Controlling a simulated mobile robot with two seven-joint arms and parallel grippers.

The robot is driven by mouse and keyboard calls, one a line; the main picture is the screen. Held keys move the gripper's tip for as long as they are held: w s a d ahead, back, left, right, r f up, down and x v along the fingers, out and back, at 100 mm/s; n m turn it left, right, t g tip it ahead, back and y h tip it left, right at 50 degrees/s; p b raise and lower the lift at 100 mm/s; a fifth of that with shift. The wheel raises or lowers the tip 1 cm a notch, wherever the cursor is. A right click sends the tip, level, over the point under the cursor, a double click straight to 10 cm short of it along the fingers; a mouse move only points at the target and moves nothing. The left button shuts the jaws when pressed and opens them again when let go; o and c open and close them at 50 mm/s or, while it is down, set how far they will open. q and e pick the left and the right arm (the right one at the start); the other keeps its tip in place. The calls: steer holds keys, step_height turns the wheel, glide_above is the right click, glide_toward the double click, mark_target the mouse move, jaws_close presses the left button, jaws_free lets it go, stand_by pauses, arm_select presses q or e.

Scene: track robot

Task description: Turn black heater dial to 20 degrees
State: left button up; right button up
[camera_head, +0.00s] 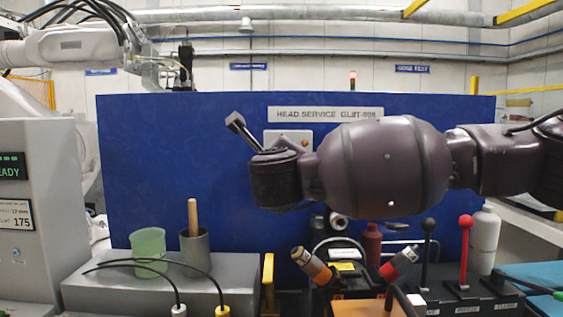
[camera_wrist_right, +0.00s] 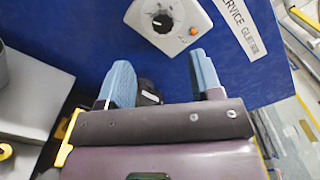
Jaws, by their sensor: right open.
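The black heater dial (camera_wrist_right: 163,22) is a round knob on a light grey control box mounted on the blue panel. In the right wrist view it lies ahead of my right gripper (camera_wrist_right: 161,72), whose two blue-grey fingers stand apart with nothing between them. The fingertips are clear of the dial. In the head view my right arm comes in from the right and my right gripper (camera_head: 236,121) is in front of the panel. The control box (camera_head: 276,135) is partly hidden by my arm there, and the dial's setting is too small to read. My left gripper is out of view.
The blue panel (camera_head: 180,150) fills the background. Below it stand a green cup (camera_head: 148,247), a grey cup with a wooden handle (camera_head: 195,250), a black lever (camera_head: 428,245), a red-knobbed lever (camera_head: 465,245) and a white bottle (camera_head: 484,240). An orange button (camera_wrist_right: 194,31) sits beside the dial.

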steer(key=w+m+b, duration=0.1)
steer(key=w+m, duration=0.2)
steer(key=w, duration=0.8)
steer(key=shift+d+b, duration=0.25)
steer(key=shift+b, duration=0.1)
steer(key=c, duration=0.9)
